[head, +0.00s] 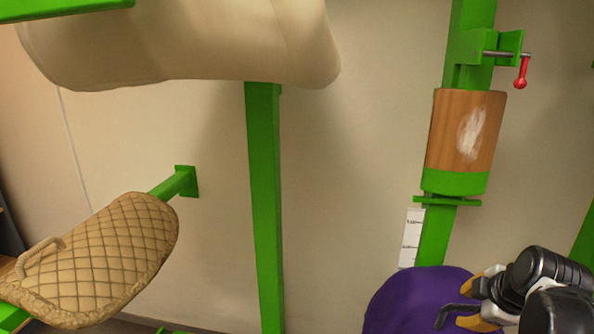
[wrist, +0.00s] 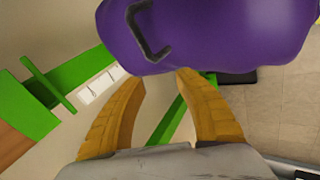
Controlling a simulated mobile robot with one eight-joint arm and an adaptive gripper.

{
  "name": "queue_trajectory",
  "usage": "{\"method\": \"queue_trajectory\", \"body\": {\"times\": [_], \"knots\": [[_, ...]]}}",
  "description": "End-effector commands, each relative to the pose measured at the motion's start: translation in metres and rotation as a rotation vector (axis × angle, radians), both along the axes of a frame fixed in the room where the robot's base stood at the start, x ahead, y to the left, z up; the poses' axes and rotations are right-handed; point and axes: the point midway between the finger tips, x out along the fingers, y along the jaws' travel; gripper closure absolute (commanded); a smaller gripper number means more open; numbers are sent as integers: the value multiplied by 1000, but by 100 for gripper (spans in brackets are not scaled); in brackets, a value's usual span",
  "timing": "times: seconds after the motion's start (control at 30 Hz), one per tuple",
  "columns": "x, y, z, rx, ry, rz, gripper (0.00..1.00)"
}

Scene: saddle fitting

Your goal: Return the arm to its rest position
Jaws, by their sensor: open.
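My gripper (head: 470,304) is at the lower right of the head view, beside a purple rounded thing (head: 408,296) with a dark handle (head: 450,312). In the wrist view my gripper's two yellow fingers (wrist: 162,82) stand apart with nothing between them. The purple thing (wrist: 225,35) and its dark handle (wrist: 148,35) lie just beyond the fingertips. I cannot tell whether a fingertip touches the purple surface. My arm is mostly outside the head view.
A wooden cylinder (head: 452,140) sits on a green post, below a red-handled clamp (head: 522,72). A white scale strip (head: 411,238) is beside it. A beige padded form (head: 190,40) and a quilted tan pad (head: 110,255) stand left. Wall space between posts is clear.

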Motion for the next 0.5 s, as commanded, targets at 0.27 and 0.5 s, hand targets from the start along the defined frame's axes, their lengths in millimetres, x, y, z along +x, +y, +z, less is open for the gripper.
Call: {"method": "queue_trajectory", "body": {"times": [0.27, 0.5], "knots": [[-40, 131, -35, 389, -46, -447, 61], [-77, 188, -60, 646, -70, -759, 61]]}}
